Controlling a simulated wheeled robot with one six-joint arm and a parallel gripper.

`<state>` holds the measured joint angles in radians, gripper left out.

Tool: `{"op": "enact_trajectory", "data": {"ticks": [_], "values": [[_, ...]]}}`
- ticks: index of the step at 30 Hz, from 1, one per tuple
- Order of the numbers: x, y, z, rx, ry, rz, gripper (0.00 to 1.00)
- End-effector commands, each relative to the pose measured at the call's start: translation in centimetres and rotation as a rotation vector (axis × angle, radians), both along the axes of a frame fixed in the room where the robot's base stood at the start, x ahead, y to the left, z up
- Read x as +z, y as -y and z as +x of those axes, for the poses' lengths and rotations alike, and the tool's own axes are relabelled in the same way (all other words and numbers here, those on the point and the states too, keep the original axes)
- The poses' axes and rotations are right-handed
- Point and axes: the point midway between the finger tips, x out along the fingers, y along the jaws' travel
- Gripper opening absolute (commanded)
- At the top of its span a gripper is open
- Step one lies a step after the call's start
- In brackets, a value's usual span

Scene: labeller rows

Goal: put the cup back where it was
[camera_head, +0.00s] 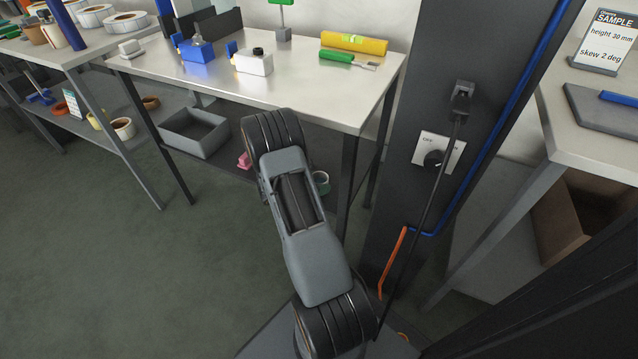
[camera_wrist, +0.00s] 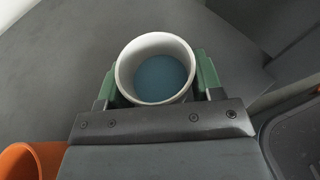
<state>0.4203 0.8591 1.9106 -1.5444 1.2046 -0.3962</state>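A white round cup (camera_wrist: 125,75) with a blue inside shows in the wrist view, seen from above. My gripper (camera_wrist: 158,80) has a green finger against each side of it and is shut on it. Whether the blue is liquid or the cup's floor I cannot tell. What lies directly under the cup is hidden. In the head view my arm covers the gripper, and I cannot pick out the held cup for sure.
An orange rounded object (camera_wrist: 30,160) is close at the wrist view's lower left; a dark rimmed tray (camera_wrist: 292,135) is at right. In the head view, a workbench (camera_head: 300,95) carries bottles, with a grey bin (camera_head: 195,140) on its lower shelf. A black post (camera_head: 400,190) stands right of my arm.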

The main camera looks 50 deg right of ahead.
Motion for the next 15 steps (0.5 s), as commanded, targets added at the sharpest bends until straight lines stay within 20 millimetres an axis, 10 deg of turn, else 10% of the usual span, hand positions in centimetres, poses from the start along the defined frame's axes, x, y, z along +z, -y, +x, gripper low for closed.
{"op": "enact_trajectory", "data": {"ticks": [15], "values": [[0.18,0.0,0.01,0.0,0.0,0.0,0.85]]}}
